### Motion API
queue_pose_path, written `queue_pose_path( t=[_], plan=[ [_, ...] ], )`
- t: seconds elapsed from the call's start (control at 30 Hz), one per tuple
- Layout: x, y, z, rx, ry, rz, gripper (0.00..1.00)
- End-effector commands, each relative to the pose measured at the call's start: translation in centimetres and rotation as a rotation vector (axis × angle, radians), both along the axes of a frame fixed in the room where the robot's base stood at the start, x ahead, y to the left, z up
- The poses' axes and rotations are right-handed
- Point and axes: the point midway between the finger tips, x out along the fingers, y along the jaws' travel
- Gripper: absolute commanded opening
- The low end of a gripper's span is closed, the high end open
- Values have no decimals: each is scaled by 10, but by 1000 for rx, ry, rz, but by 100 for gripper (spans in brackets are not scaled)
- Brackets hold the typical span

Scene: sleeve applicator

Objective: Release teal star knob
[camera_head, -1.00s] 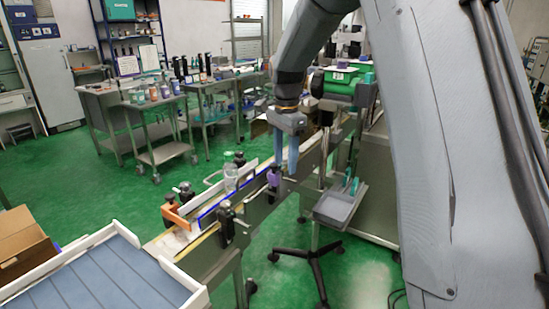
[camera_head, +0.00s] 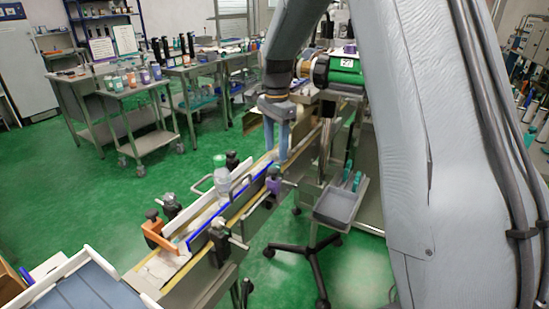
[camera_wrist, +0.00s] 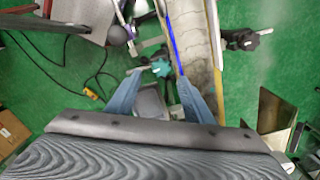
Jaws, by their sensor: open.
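In the wrist view a teal star-shaped knob (camera_wrist: 160,68) shows on a dark clamp beside the conveyor rail, just beyond my fingertips and roughly between them in the picture. My gripper (camera_wrist: 161,80) is open with nothing between its blue fingers. The gap in depth between fingers and knob is hard to judge. In the head view my gripper (camera_head: 277,148) points down above the conveyor (camera_head: 262,212). I cannot pick out the teal knob there.
Black clamp knobs (camera_head: 219,228), a purple knob (camera_head: 274,173) and an orange bracket (camera_head: 156,231) line the conveyor. A grey tray (camera_head: 336,207) with teal-handled tools is at the right. Green floor lies open left.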

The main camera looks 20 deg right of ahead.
Motion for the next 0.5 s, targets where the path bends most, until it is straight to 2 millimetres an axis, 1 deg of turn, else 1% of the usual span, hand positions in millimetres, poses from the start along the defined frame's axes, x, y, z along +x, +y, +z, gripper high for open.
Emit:
queue_pose_path(
  t=[0.03, 0.2, 0.33, 0.5],
  plan=[
    [-1, 2, -8, 0, 4, 4, 47],
    [-1, 4, -34, 0, 3, 6, 47],
    [-1, 3, -47, 0, 2, 5, 47],
    [0, 2, -53, 0, 0, 3, 47]
  ],
)
